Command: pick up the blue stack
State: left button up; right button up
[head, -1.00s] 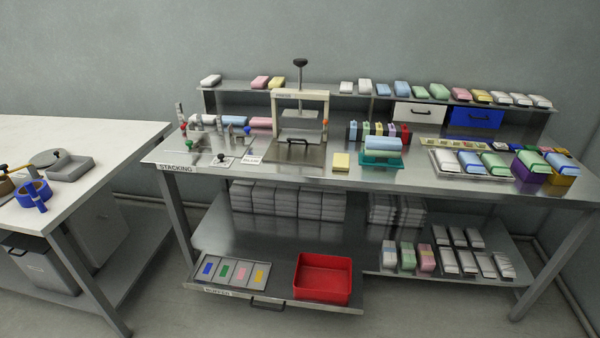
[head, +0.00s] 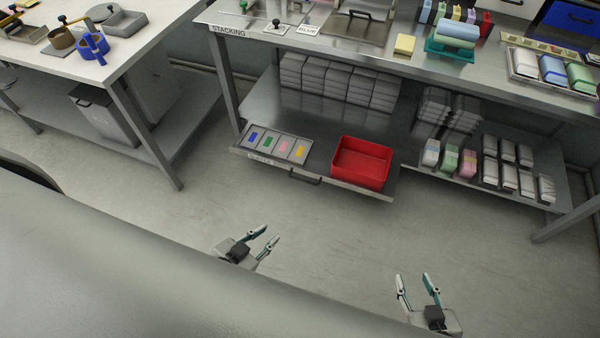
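Two light-blue pieces (head: 458,32) lie one above the other in a teal holder (head: 449,50) on the steel bench, at the upper right of the head view. A separate blue bar (head: 552,68) lies on a tray to the right. The frames do not make certain which of these is the blue stack. My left gripper (head: 268,235) is open and empty, low in front of the bench. My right gripper (head: 413,278) is also open and empty, further right. Both are well apart from the blue things.
A red bin (head: 361,163) and a tray of coloured cards (head: 275,145) sit on the low pull-out shelf. Wrapped bundles (head: 449,159) stand at the lower right. A white table (head: 130,50) is at the left. The floor between me and the bench is clear.

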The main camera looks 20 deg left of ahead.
aim_at(448, 28)
jog(key=i+l+u, duration=0.15)
jog(key=u, duration=0.3)
jog(key=l+u, duration=0.4)
jog(key=i+l+u, duration=0.15)
jog(key=l, duration=0.3)
jog(key=l+u, duration=0.15)
jog(key=l, duration=0.35)
jog(key=i, duration=0.05)
